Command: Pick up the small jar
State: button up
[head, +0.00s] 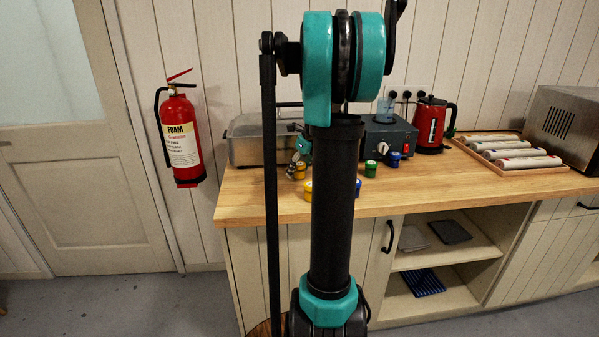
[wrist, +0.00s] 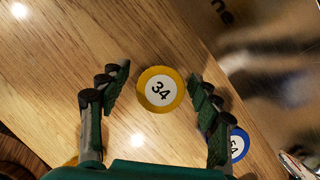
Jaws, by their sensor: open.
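Several small jars stand on the wooden worktop. In the wrist view, a jar with a yellow rim and a white lid marked 34 (wrist: 160,90) sits between the two fingertips of my gripper (wrist: 158,88), with clear space on both sides. My gripper is open and holds nothing. In the head view, my gripper (head: 298,166) is low over the left part of the worktop, partly hidden by my arm. A yellowish jar (head: 300,172) shows beside its fingers. The frames do not show which jar is the small one.
A blue jar (wrist: 238,145) is just beyond the right finger. In the head view, a yellow jar (head: 308,190), a green jar (head: 370,168) and a blue jar (head: 394,160) stand nearby. A metal tray (head: 250,150), grey box (head: 390,138) and red kettle (head: 431,127) stand behind.

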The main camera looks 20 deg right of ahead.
jog(key=c, duration=1.3)
